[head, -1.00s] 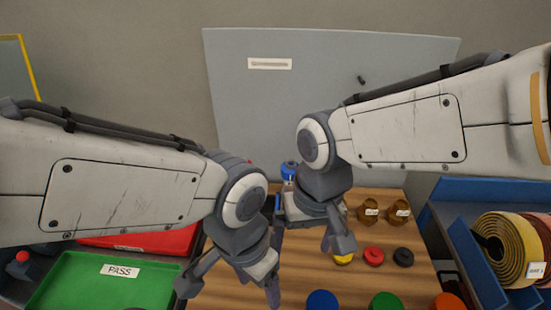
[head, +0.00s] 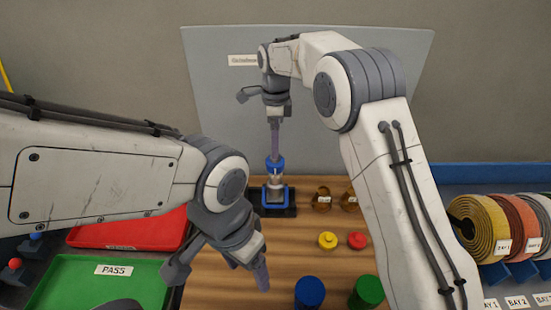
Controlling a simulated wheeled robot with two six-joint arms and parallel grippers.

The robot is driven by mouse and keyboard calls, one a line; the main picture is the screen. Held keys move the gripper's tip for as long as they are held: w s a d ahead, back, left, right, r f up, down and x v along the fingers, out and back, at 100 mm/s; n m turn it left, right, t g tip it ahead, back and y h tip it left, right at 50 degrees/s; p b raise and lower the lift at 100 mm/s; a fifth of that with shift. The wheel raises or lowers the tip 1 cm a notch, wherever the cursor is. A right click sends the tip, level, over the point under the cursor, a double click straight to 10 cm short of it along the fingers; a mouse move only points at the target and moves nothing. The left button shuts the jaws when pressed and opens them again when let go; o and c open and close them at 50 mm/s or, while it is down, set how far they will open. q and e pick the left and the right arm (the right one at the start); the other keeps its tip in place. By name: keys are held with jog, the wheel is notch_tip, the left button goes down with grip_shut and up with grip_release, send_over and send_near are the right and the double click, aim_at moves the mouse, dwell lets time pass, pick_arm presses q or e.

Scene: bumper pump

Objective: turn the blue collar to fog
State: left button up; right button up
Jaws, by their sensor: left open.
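The nozzle stands upright at the back of the wooden table, with a blue collar (head: 275,164) on top, a silver body (head: 274,182) and a blue part lower down on a dark base (head: 290,210). Any marks on the collar are too small to read. My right gripper (head: 260,122) is above the nozzle, with its fingers apart; one finger points down towards the collar, and I cannot tell whether it touches. My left gripper (head: 217,273) is open and empty over the table's left front, well short of the nozzle.
Yellow (head: 327,240) and red (head: 357,240) knobs, brass pieces (head: 322,200), and blue (head: 310,291) and green (head: 367,291) caps lie right of centre. A green PASS tray (head: 75,285) and red tray (head: 150,236) are left. Rolled hoses (head: 475,222) sit right. A grey board (head: 400,95) stands behind.

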aim_at(275, 164)
notch_tip(275, 164, down, 8)
jog(key=shift+r+p, duration=0.1)
jog(key=shift+p, duration=0.9)
jog(key=c, duration=1.4)
jog(key=shift+n, duration=0.4)
jog(key=n, duration=0.3)
jog(key=shift+n, duration=0.4)
jog(key=n, duration=0.4)
jog(key=shift+b, duration=0.35)
jog(key=n, duration=0.9)
jog(key=shift+n, duration=0.3)
